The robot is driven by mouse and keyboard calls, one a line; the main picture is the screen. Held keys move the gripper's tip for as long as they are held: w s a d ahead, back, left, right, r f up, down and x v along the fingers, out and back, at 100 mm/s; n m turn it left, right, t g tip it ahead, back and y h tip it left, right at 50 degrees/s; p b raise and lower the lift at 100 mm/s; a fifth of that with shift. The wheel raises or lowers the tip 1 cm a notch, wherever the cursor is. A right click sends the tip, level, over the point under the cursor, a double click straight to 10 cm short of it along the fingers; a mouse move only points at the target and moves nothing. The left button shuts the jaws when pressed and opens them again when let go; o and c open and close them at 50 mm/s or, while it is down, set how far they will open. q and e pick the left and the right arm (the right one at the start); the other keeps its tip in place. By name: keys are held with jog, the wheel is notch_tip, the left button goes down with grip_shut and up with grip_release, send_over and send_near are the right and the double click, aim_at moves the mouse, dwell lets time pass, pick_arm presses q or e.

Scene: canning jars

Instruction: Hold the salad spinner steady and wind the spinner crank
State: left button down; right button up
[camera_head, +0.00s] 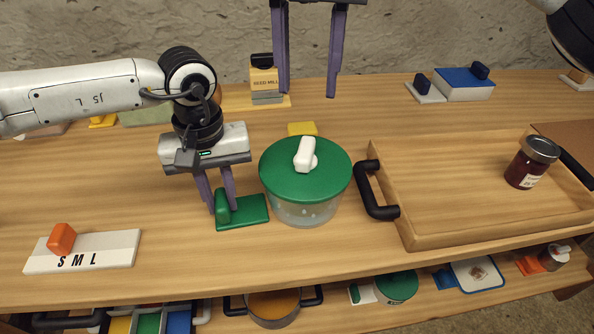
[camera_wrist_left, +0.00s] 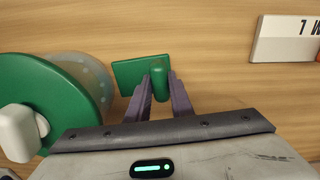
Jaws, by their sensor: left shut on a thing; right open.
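The salad spinner (camera_head: 330,174) stands upright on the table, with a green lid and a clear bowl. Its white crank (camera_head: 305,154) sits on the lid; both also show at the left of the left wrist view. A green plate with an upright green grip (camera_head: 250,211) is beside the bowl, to its left. My left gripper (camera_head: 224,208) is shut on that green grip, seen between the purple fingers in the left wrist view (camera_wrist_left: 160,82). My right gripper (camera_head: 306,94) is open and empty, above and behind the spinner, with its fingers pointing down.
A wooden tray (camera_head: 430,241) with a black handle (camera_head: 372,192) is close to the spinner's right; a dark red jar (camera_head: 527,170) stands in it. A white S M L board (camera_head: 110,251) lies at the front left. A seed mill box (camera_head: 265,80) stands behind.

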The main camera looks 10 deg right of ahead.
aim_at(306, 147)
dwell(0.4)
notch_tip(306, 147, down, 12)
jog(key=m, duration=3.6)
jog(key=shift+c, duration=0.2)
